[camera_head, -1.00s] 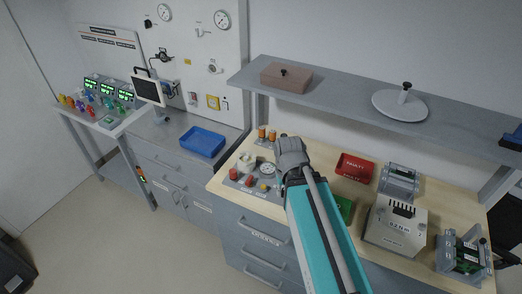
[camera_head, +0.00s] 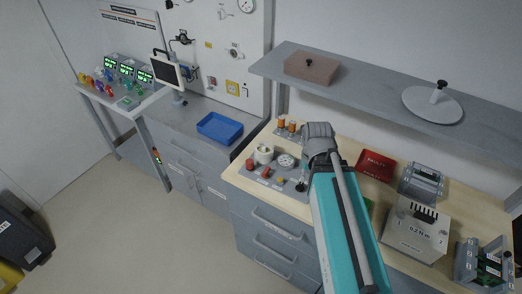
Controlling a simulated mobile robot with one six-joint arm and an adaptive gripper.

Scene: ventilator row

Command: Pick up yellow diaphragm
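A grey tray (camera_head: 243,173) lies on the left part of the wooden bench and carries several small parts. A small yellowish spot (camera_head: 280,181) at its front may be the yellow diaphragm, but it is too small to be sure. My arm reaches over the bench from below, and its grey wrist (camera_head: 319,138) is just right of the tray. The gripper fingers are not clearly shown; the arm hides that area, so their opening and any hold cannot be told.
A white round part (camera_head: 263,153), red parts (camera_head: 266,172) and a dial (camera_head: 286,160) are on the tray. A red bin (camera_head: 376,166) and a grey tester (camera_head: 416,230) stand to the right. A shelf (camera_head: 370,90) hangs above. A blue bin (camera_head: 219,128) sits on the left counter.

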